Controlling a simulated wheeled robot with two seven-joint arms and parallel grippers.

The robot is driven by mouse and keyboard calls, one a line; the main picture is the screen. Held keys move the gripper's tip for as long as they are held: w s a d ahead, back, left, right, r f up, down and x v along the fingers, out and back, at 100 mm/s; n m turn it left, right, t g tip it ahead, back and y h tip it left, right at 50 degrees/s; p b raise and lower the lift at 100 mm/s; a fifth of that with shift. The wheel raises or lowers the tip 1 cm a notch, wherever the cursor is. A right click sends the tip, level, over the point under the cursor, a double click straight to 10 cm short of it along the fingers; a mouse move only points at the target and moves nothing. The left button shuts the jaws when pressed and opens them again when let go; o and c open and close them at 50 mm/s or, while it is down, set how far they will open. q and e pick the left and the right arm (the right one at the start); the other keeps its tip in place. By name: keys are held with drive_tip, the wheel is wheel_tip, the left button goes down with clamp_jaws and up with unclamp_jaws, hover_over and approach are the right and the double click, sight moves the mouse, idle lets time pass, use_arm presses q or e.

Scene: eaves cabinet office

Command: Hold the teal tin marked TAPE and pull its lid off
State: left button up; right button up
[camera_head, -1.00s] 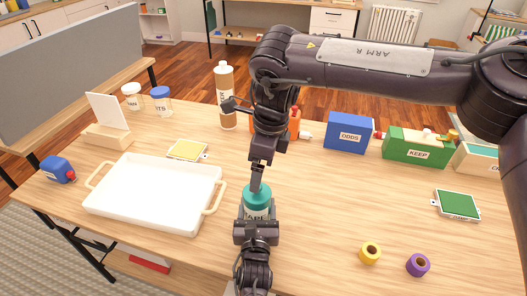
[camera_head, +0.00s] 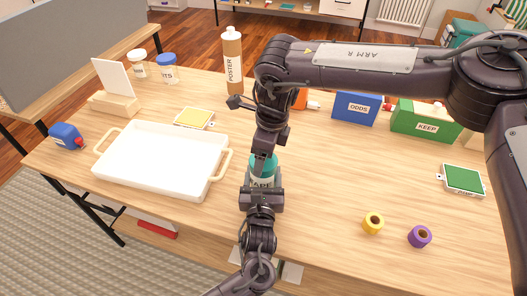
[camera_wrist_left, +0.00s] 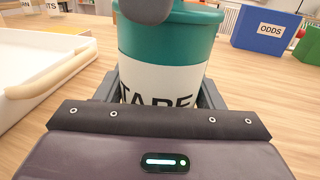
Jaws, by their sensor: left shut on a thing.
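The teal tin (camera_head: 264,184) stands upright near the front middle of the table, its white label partly covered. In the left wrist view the tin (camera_wrist_left: 165,45) fills the middle, with TAPE readable and the teal lid rim (camera_wrist_left: 200,14) at the top edge. My left gripper (camera_head: 263,187) is shut on the tin's body from the front, one finger on each side. My right gripper (camera_head: 262,163) points down at the top of the tin from above. Its fingertips overlap the lid, and whether they are closed on it cannot be made out. A dark rounded part hangs before the lid in the wrist view.
A white tray (camera_head: 136,178) with handles lies left of the tin. A yellow roll (camera_head: 366,229) and a purple roll (camera_head: 412,240) lie right. A blue ODDS bin (camera_head: 343,110) and green KEEP bin (camera_head: 400,118) stand behind right. A POSTER bottle (camera_head: 233,82) stands behind.

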drive_tip(key=c, duration=0.7)
drive_tip(key=shift+r, duration=0.25)
drive_tip(key=shift+r, duration=0.9)
drive_tip(key=shift+r, duration=2.05)
use_arm(q)
drive_tip(key=o, duration=1.5)
drive_tip(key=shift+c, duration=0.2)
